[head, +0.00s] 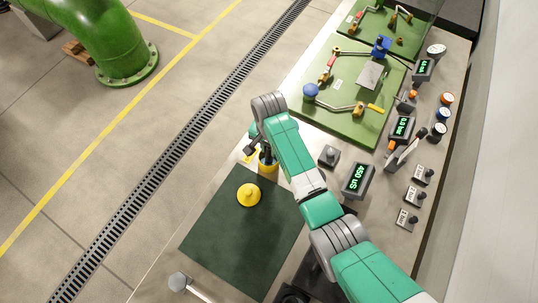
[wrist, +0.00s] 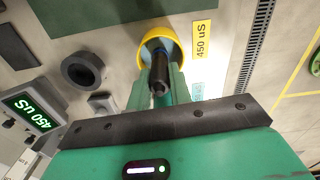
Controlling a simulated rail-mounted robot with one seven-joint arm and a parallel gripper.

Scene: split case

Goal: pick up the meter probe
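The meter probe (wrist: 159,70) is a dark rod with a blue band, standing in a round yellow-rimmed cup (wrist: 178,49). In the head view the cup (head: 268,165) stands just beyond the green mat, and the probe's dark upper part (head: 267,154) shows beside my arm. My gripper (wrist: 164,72) is at the probe, with one green finger close on each side of it. Whether the fingers touch the probe or leave a small gap cannot be told. The meter (head: 357,181) reads 450 uS and stands right of my arm; it also shows in the wrist view (wrist: 33,112).
A yellow cone-shaped piece (head: 249,195) sits on the dark green mat (head: 225,230). Green panels with pipes and valves (head: 352,95) lie further back. A small grey block with a knob (head: 329,156) stands right of the cup. Dials and switches line the right edge.

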